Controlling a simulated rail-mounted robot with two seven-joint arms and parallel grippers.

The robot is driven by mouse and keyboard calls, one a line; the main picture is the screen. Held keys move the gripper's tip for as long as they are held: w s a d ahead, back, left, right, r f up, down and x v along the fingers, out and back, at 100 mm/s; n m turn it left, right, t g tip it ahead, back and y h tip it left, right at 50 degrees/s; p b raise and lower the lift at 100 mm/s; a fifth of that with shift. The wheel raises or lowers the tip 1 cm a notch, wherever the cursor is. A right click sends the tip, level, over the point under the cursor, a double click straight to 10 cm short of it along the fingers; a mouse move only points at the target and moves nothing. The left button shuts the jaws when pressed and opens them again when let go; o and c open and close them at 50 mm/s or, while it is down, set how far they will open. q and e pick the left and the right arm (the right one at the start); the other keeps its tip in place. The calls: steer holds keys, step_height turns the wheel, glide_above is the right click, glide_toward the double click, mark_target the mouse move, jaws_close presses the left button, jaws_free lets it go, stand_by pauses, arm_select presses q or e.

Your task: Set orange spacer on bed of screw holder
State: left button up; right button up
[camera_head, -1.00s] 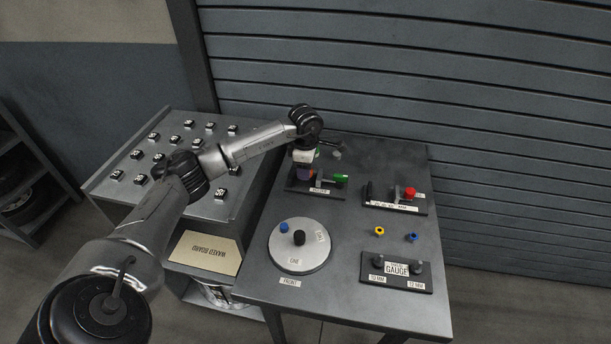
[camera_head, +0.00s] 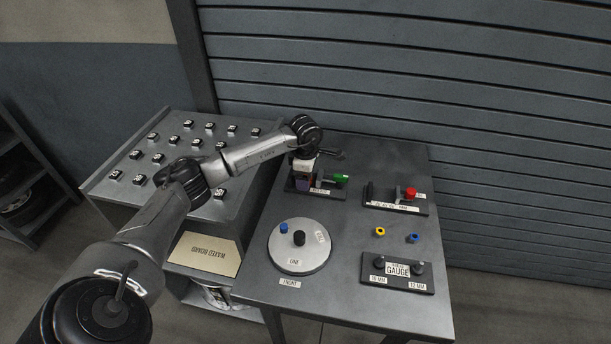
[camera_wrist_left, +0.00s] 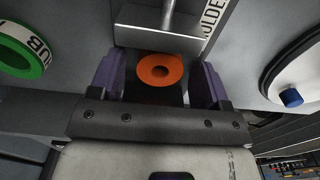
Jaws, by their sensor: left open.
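The orange spacer (camera_wrist_left: 160,70), a flat ring with a dark hole, lies flat on the black bed of the screw holder in the left wrist view. It is just in front of the holder's metal jaw block (camera_wrist_left: 160,28). My left gripper (camera_head: 303,184) is over the screw holder (camera_head: 331,192); its purple fingers stand open on either side of the spacer, with gaps visible. In the head view my gripper hides the spacer. My right gripper is not in view.
A round turntable (camera_head: 286,260) with blue and black knobs stands in front. A red-knobbed fixture (camera_head: 396,205), loose yellow (camera_head: 379,231) and blue (camera_head: 413,238) pieces and a gauge block (camera_head: 396,285) are at right. A green ring (camera_wrist_left: 22,50) shows in the left wrist view.

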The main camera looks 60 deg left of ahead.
arm_select(q)
steer(key=shift+r, duration=0.1)
step_height(320, 180, up, 12)
steer(key=p, duration=0.2)
steer(key=shift+p, duration=0.35)
